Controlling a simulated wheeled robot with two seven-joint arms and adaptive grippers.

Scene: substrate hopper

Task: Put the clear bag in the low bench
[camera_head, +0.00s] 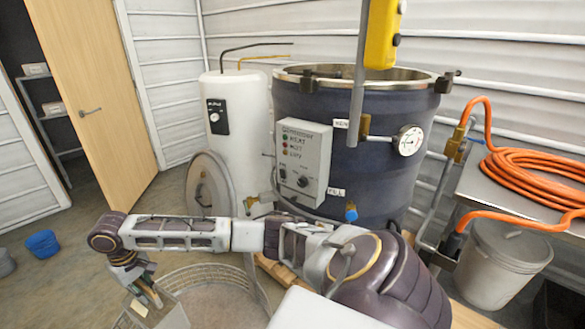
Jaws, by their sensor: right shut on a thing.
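My right arm reaches across the front of the camera_head view from the lower right to the lower left. Its gripper (152,298) points down there, with its fingers shut on a pale, boxy, see-through-looking thing (172,314) that is cut off by the bottom edge. This looks like the clear bag, but it is small and partly hidden by the fingers. A grey metal-topped bench (475,190) stands at the right edge; I cannot tell whether it is the low bench. My left gripper is not in view.
A large dark kettle (330,120) with a control box (303,160) stands behind my arm, beside a white tank (238,120). An orange hose (535,172) lies coiled on the metal top. A lidded grey bucket (500,262) stands below. A blue bucket (42,243) sits on open floor at left.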

